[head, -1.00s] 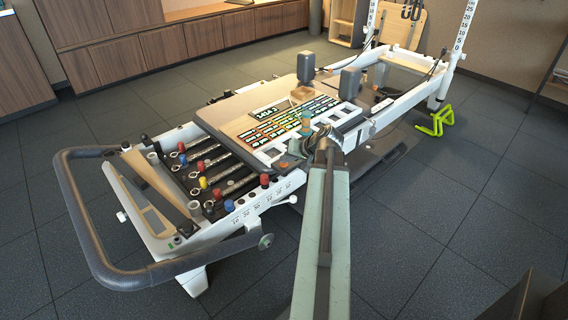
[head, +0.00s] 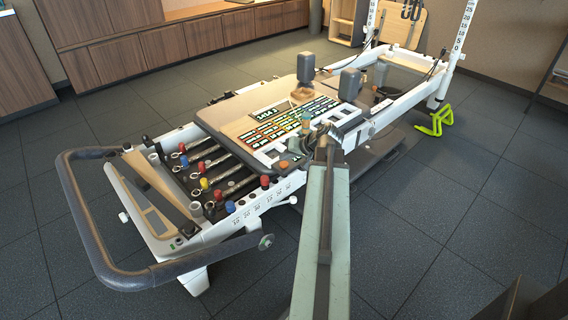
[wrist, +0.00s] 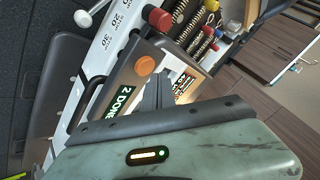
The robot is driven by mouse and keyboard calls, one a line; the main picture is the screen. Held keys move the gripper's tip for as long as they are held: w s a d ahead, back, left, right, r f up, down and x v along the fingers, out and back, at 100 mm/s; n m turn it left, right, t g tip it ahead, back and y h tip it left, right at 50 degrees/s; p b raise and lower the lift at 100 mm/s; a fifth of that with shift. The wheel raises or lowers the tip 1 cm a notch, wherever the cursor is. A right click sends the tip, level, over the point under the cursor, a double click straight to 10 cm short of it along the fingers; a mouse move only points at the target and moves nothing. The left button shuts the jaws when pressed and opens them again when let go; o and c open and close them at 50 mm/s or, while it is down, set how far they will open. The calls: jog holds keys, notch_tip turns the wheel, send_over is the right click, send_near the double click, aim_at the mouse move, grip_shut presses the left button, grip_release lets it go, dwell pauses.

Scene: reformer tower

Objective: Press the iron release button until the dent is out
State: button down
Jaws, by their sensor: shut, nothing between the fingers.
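My gripper (wrist: 158,78) is shut and empty in the wrist view, its narrow grey fingers pointing at a dark panel edge on the reformer. Just left of the fingertips is a round orange button (wrist: 145,65), above a green "2 DONE" label (wrist: 114,101). A black label with partly hidden text (wrist: 185,83) lies right of the fingers. In the head view the orange button (head: 284,164) sits at the near corner of the carriage. A teal object with an orange top (head: 306,118) stands on the carriage. I cannot tell an iron, its release button or a dent for certain.
The white reformer frame (head: 262,199) carries several springs with coloured knobs. A curved dark foot bar (head: 82,220) is at the left. Shoulder blocks (head: 350,83) stand upright on the carriage. A lime-green stand (head: 436,120) is on the right floor. Open floor lies around.

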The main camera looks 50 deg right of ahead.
aim_at(286, 164)
jog(key=shift+r+p, duration=2.6)
jog(key=shift+r, duration=0.05)
jog(key=shift+f, duration=0.1)
